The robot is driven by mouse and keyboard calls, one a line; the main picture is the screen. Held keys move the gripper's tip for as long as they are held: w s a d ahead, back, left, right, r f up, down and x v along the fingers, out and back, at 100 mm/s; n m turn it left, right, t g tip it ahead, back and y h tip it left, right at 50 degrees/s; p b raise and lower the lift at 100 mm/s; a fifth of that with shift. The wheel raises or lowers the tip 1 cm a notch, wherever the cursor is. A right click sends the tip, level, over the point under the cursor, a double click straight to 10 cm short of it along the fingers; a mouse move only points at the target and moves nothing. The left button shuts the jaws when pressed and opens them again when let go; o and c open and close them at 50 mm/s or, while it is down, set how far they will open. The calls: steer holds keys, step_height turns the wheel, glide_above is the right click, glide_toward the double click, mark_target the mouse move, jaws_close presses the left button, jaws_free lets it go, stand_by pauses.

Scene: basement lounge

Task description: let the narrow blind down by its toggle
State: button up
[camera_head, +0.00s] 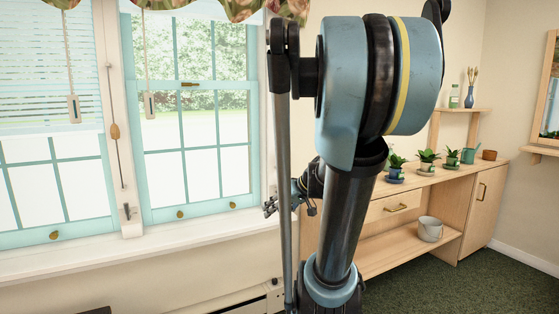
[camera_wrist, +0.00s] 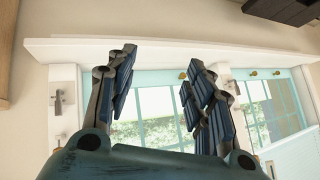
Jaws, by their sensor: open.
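In the head view two pale-blue sash windows stand at the left. The right window (camera_head: 190,130) has a cord with a flat toggle (camera_head: 149,104) hanging before it; no lowered slats show there, and its top is hidden by the valance. The left window has a partly lowered slatted blind (camera_head: 40,88) with its own toggle (camera_head: 74,108). I cannot tell for sure which blind is the narrow one. My gripper (camera_head: 272,206) is open and empty, right of both toggles and lower, near the sill. In the wrist view its fingers (camera_wrist: 162,62) are spread before a window; no toggle is clear there.
The sill (camera_head: 150,246) runs below, apparently bare. A wooden sideboard (camera_head: 420,190) with several potted plants stands at the right. My arm hides the middle.

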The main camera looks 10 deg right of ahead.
steer(key=w+d+r+n+t+y, duration=0.1)
steer(key=w+d+r+t, duration=0.15)
steer(key=w, duration=0.45)
steer(key=w+d+r+t+y, duration=0.1)
steer(key=w+d+r+t, duration=0.2)
steer(key=w, duration=0.4)
steer(key=t, duration=0.4)
glide_toward(282, 157)
steer(key=shift+n, duration=0.3)
steer(key=x, duration=1.1)
steer(key=shift+w+a, duration=0.1)
steer(key=shift+w, duration=0.25)
steer(key=shift+c, duration=0.3)
jaws_close()
